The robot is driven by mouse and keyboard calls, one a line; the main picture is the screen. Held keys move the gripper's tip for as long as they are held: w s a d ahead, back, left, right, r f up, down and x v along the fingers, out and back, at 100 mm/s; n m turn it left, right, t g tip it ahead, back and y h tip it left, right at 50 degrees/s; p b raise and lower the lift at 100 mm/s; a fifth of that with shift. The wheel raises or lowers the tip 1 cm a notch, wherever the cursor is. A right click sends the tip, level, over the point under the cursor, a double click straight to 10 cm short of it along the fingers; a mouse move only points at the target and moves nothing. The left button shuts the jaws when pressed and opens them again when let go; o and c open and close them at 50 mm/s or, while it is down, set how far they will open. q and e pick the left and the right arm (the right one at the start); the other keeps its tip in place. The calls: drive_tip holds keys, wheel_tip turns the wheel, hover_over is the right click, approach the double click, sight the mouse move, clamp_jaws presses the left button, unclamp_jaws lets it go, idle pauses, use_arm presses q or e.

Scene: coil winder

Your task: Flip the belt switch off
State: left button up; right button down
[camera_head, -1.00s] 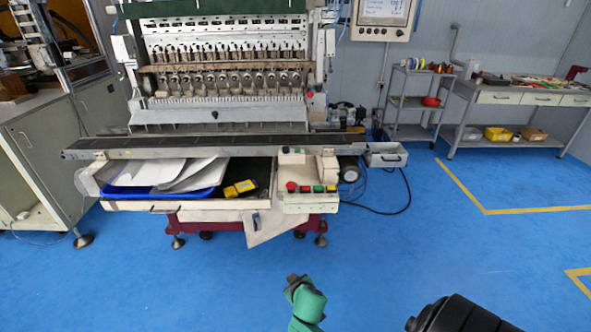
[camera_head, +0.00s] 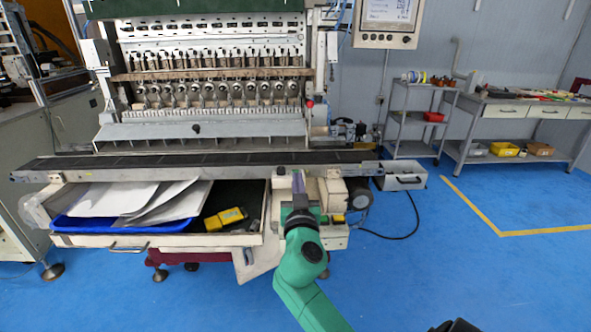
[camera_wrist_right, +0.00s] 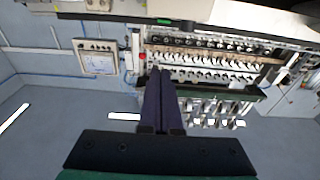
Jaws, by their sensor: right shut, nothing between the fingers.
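The machine's conveyor belt (camera_head: 130,162) runs across its front as a long dark strip. My right gripper (camera_head: 298,178) is at the belt's front edge, with its fingers pointing toward the machine. It is shut and empty. In the right wrist view its two dark fingers (camera_wrist_right: 158,75) lie side by side with nothing between them. A small pale switch box (camera_head: 283,182) shows partly beside the fingers at the belt front. The switch itself is hidden, so I cannot tell its position or whether the fingers touch it. My left gripper is not in view.
Below the belt, a blue tray (camera_head: 125,222) holds white sheets, with a yellow object (camera_head: 224,218) beside it. My right arm covers most of the lower button panel (camera_head: 335,236). A grey metal box (camera_head: 401,182) juts out at the right. Blue floor (camera_head: 440,265) is clear there.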

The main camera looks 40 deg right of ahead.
drive_tip(key=p+x, duration=0.3)
drive_tip(key=x, duration=0.7)
wheel_tip(320, 180, down, 3)
drive_tip(key=shift+f, duration=0.15)
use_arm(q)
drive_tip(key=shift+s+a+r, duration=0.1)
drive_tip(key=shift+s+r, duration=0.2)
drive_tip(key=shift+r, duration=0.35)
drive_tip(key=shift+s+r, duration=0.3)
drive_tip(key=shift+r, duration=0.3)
use_arm(e)
drive_tip(key=shift+s+a+f, duration=0.25)
drive_tip(key=shift+f, duration=0.3)
